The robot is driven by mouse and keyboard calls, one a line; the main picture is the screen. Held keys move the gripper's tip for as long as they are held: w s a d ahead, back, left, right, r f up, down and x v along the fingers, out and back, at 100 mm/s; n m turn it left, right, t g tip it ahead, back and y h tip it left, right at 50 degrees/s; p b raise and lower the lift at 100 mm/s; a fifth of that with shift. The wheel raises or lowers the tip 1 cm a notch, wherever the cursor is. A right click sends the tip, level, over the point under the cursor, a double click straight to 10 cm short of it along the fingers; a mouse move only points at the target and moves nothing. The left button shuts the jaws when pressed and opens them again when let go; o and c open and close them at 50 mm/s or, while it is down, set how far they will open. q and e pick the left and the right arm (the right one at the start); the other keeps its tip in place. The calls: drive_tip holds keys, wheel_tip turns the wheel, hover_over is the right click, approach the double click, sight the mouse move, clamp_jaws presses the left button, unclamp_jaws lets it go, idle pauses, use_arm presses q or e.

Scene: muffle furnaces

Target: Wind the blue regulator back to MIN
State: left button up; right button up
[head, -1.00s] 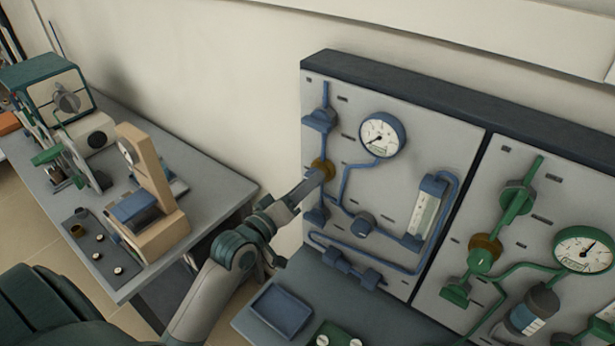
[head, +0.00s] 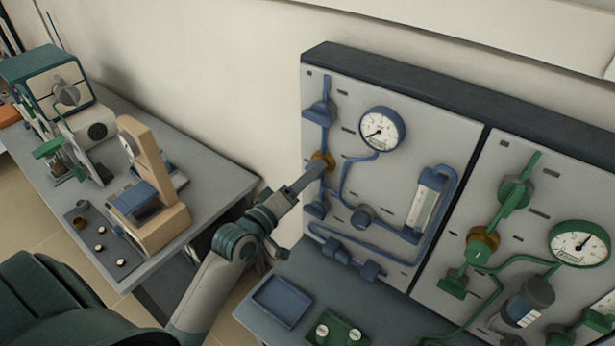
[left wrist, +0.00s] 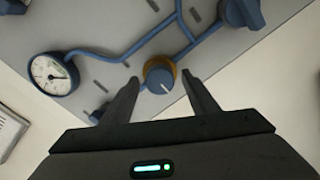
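The blue regulator (left wrist: 160,77) is a round blue knob with a white pointer line on a brass-coloured collar. Its collar (head: 324,158) shows on the left side of the blue panel in the head view, with the knob largely hidden by my left gripper (head: 309,178). In the left wrist view my left gripper (left wrist: 162,92) is open. Its fingers stand apart on either side of the knob, with visible gaps. I cannot tell how deep the fingertips reach. The MIN marking is not readable. The blue line's gauge (head: 382,128) also shows in the left wrist view (left wrist: 52,75). My right gripper is out of view.
Blue pipes and a flow tube (head: 426,203) lie right of the knob. A green regulator line with its own gauge (head: 580,244) is farther right. A blue tray (head: 282,302) and a green block (head: 338,330) sit below. A side bench (head: 215,180) with apparatus stands left.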

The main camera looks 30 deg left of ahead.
use_arm(q)
drive_tip(key=s+a+b, duration=0.2)
drive_tip(key=s+b, duration=0.2)
drive_tip(key=s, duration=1.3)
drive_tip(key=shift+a, duration=0.2)
drive_tip(key=shift+s, duration=0.1)
